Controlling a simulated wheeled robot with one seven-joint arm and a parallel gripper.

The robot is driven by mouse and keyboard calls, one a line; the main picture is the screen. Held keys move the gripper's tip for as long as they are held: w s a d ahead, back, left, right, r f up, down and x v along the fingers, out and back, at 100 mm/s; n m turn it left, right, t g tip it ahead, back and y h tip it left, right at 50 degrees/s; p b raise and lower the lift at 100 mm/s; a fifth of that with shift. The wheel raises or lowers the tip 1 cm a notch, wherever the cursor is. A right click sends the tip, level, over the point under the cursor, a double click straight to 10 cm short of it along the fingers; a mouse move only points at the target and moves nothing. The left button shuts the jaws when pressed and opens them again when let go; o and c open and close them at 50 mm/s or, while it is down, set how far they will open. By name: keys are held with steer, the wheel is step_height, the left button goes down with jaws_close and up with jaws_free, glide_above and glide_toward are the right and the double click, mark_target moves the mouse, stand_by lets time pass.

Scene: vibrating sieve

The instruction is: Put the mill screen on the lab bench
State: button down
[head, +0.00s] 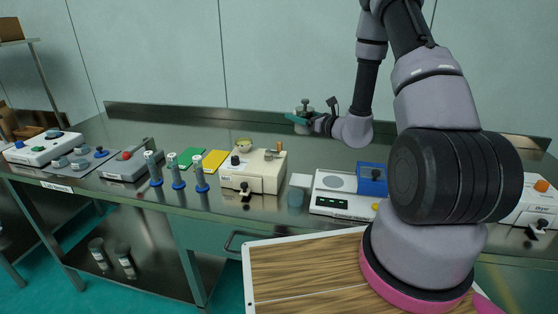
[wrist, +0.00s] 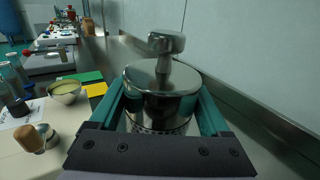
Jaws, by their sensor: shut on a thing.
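The mill screen (wrist: 162,82) is a shiny metal cylinder with a knob on its lid and small holes round its lower wall. It also shows in the head view (head: 305,105), small and upright above the rear part of the lab bench (head: 320,137). My gripper (head: 299,117) is shut on it, with a teal finger on each side in the wrist view. The underside of the screen is hidden, and I cannot tell how high it is over the bench.
Yellow (head: 214,160) and green sheets lie left. The rear middle of the bench is clear before its raised edge.

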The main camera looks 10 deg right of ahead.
steer(key=shift+w+a+f+n+g+y, duration=0.1)
steer(key=shift+n+g+y, duration=0.35)
steer(key=shift+y, duration=0.1)
steer(key=shift+w+a+n+g+y, duration=0.1)
steer(key=shift+n+g+y, duration=0.35)
steer(key=shift+y, duration=0.1)
steer(key=shift+s+a+f+n+g+y, duration=0.1)
steer(key=shift+s+f+n+g+y, duration=0.1)
steer(key=shift+n+g+y, duration=0.55)
steer(key=n+g+y, duration=0.1)
steer(key=f+n+g, duration=0.1)
steer(key=g, duration=0.1)
steer(key=shift+s+f+y, duration=0.25)
steer(key=shift+s+y, duration=0.1)
steer(key=shift+s, duration=0.05)
steer(key=f, duration=1)
steer(key=shift+s+d, duration=0.1)
steer(key=shift+d, duration=0.1)
jaws_free()
steer(key=shift+f, duration=0.15)
